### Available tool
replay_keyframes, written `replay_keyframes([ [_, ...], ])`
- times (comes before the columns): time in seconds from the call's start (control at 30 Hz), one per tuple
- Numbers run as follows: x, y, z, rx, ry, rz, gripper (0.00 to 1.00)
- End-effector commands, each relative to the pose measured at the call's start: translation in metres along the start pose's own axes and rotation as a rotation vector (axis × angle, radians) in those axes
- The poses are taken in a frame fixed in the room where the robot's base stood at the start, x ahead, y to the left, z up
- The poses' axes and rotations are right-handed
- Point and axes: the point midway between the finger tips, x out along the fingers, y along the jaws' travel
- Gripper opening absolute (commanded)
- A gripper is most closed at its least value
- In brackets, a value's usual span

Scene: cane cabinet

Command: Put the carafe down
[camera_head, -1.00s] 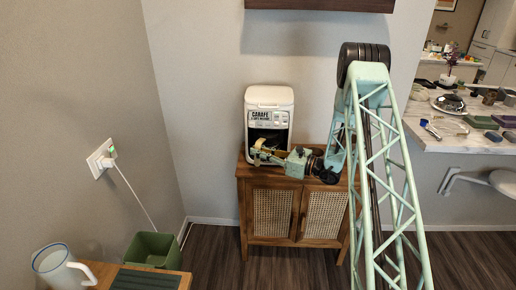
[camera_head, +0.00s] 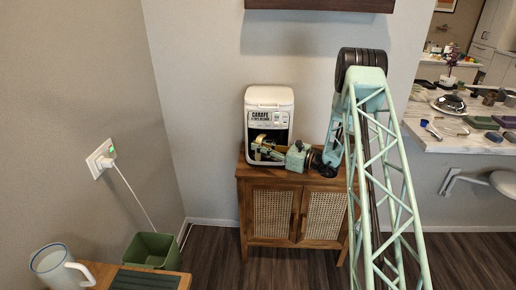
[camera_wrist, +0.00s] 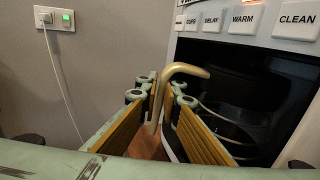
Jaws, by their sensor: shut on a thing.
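The carafe shows in the wrist view by its beige curved handle (camera_wrist: 187,71) and a dark glass body partly seen to the right, in the dark bay of the coffee maker. My gripper (camera_wrist: 163,108) is shut on the handle, with its gold-padded fingers on either side of it. In the head view my gripper (camera_head: 264,148) is at the front of the white coffee maker (camera_head: 269,97), low at its bay. The carafe's base is hidden, so I cannot tell whether it touches the surface beneath.
The coffee maker stands on a wooden cabinet (camera_head: 273,213) with cane doors. The wall is behind it. A wall socket (camera_head: 101,158) with a cord, a green bin (camera_head: 153,250) and a white pitcher (camera_head: 57,266) are at the left. A marble counter (camera_head: 446,132) is at the right.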

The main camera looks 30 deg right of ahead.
Motion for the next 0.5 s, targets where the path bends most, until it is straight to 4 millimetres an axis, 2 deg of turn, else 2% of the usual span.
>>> replay_keyframes([
  [0.1, 0.0042, -0.01, 0.0005, -0.003, -0.001, 0.0, 0.0],
  [0.5, 0.0035, -0.0084, -0.0044, -0.002, -0.001, 0.0, 0.0],
])
